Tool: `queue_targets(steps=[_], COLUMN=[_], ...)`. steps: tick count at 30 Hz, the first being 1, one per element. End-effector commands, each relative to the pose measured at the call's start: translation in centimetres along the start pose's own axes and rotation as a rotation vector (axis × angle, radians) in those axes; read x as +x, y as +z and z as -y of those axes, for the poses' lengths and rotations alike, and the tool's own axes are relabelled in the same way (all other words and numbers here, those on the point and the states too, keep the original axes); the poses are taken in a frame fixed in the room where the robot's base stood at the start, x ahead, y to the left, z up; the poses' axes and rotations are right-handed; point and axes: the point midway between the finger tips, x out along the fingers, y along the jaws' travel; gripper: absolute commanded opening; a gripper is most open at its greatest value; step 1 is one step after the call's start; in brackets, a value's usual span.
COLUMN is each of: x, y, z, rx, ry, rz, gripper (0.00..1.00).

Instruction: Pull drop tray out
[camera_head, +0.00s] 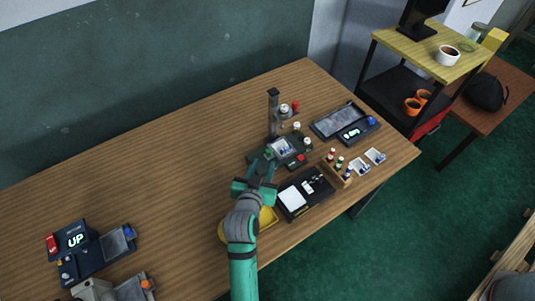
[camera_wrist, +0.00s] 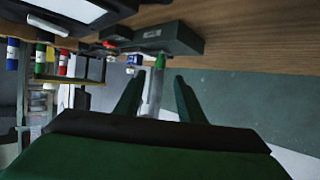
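The dark film tower unit (camera_head: 283,150) stands on the wooden table, with an upright column (camera_head: 273,112) at its back and a small lit screen. No part of it shows clearly as a drop tray; my gripper hides some of its near side. My gripper (camera_head: 262,168) is just in front of the unit. In the wrist view, my gripper's fingers (camera_wrist: 156,98) are apart. A clear vial with a green cap (camera_wrist: 159,62) shows between or just beyond them, with gaps on both sides.
A yellow tray (camera_head: 267,218) lies partly under my arm. A black case with a white pad (camera_head: 305,194) and a rack of small bottles (camera_head: 336,167) are to the right. A device reading "UP" (camera_head: 80,248) is at far left. The table's middle left is clear.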

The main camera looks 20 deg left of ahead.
Motion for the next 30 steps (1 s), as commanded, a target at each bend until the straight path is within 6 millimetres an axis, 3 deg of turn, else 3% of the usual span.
queue_targets(steps=[6, 12, 18, 26, 30], x=[4.1, 6.7, 7.9, 8.0, 8.0], y=[-0.1, 0.0, 0.0, 0.0, 0.0], z=[0.0, 0.0, 0.0, 0.0, 0.0], rx=[-0.002, 0.0, 0.0, 0.0, 0.0], ry=[0.0, 0.0, 0.0, 0.0, 0.0], rz=[-0.002, 0.0, 0.0, 0.0, 0.0], gripper=[0.35, 0.35, 0.35, 0.35, 0.07])
